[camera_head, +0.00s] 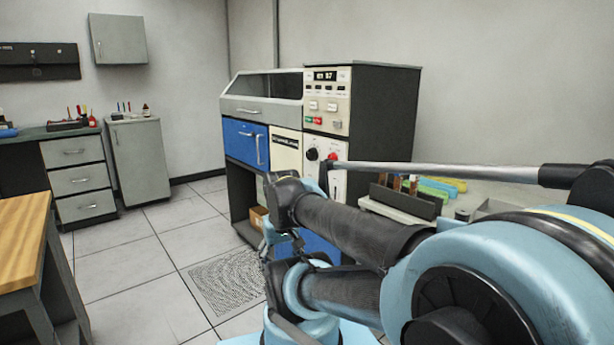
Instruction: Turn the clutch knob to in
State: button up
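The punch-card machine (384,112) stands against the back wall, with a control panel on its front. A round black knob (312,154) sits on the pale lower panel (339,180), with a red knob or button (332,156) just right of it. Any label naming the clutch knob is too small to read, and so is the black knob's setting. My blue and black arm fills the lower right and covers part of the machine's lower front. I cannot make out my gripper's fingers.
A long grey rod (440,170) crosses in front of the machine's right side. A bench with a dark rack (405,200) and coloured items stands at right. A wooden-topped table (25,230) is at left. Tiled floor (150,240) is clear between.

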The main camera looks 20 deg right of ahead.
aim_at(333, 156)
jog(key=z, duration=0.7)
